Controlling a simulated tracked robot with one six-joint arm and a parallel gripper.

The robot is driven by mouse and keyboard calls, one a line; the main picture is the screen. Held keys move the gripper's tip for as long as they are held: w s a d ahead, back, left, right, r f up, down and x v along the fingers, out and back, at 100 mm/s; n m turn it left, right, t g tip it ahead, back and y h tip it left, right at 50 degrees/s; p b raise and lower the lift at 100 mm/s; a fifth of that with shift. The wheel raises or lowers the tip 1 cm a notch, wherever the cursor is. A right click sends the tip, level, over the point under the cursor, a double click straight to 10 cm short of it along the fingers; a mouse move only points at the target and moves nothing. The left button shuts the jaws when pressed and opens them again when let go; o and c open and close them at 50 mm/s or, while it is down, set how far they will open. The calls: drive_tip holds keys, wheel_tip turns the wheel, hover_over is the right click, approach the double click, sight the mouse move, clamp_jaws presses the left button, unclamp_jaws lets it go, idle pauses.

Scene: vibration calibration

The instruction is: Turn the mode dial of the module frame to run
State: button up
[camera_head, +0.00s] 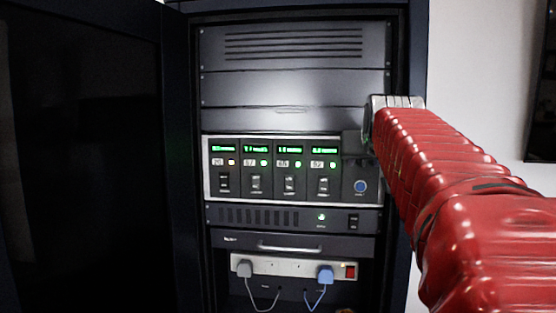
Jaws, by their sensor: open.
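The module frame (207,190) is a light-edged panel in the rack, with several modules showing green displays and dark switches. At its right end is a dark section with a round blue control (360,186); small markings by it are too small to read. My red-sleeved arm comes in from the right. My gripper (354,144) shows as a dark shape at the upper right of the module frame, above the blue control. It is open, with nothing seen between its jaws. It covers the upper part of the right-end section; the mode dial cannot be clearly made out, and contact cannot be told.
The open cabinet door (90,150) stands at left. Blank panels and a vented panel (293,43) are above the frame. Below are a unit with a green light (321,217), a drawer handle (290,247) and a power strip (290,268) with two plugs and a red switch.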

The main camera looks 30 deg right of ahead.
drive_tip(key=v, duration=1.3)
drive_tip(key=shift+s+a, duration=0.25)
drive_tip(key=shift+s, duration=0.1)
drive_tip(key=s+a+f+n+g+y, duration=0.1)
drive_tip(key=a+f+n+y, duration=0.1)
drive_tip(key=a+f, duration=0.65)
drive_tip(key=s+a+f+n+g+y, duration=0.15)
drive_tip(key=a+f, duration=0.45)
drive_tip(key=f, duration=0.6)
drive_tip(key=a+f+n+g+y, duration=0.1)
drive_tip(key=a+f+n+y, duration=0.15)
drive_tip(key=a+f, duration=0.65)
drive_tip(key=s+a+f+g, duration=0.1)
drive_tip(key=s+f, duration=0.2)
drive_tip(key=f, duration=0.3)
drive_tip(key=s+a+f+g+y, duration=0.1)
drive_tip(key=s+a+f, duration=0.1)
drive_tip(key=f, duration=0.5)
drive_tip(key=shift+s+f+n+y, duration=0.2)
drive_tip(key=shift+s+n+y, duration=0.15)
drive_tip(key=shift+s, duration=0.55)
drive_tip(key=shift+o, duration=0.3)
drive_tip(key=shift+a, duration=0.1)
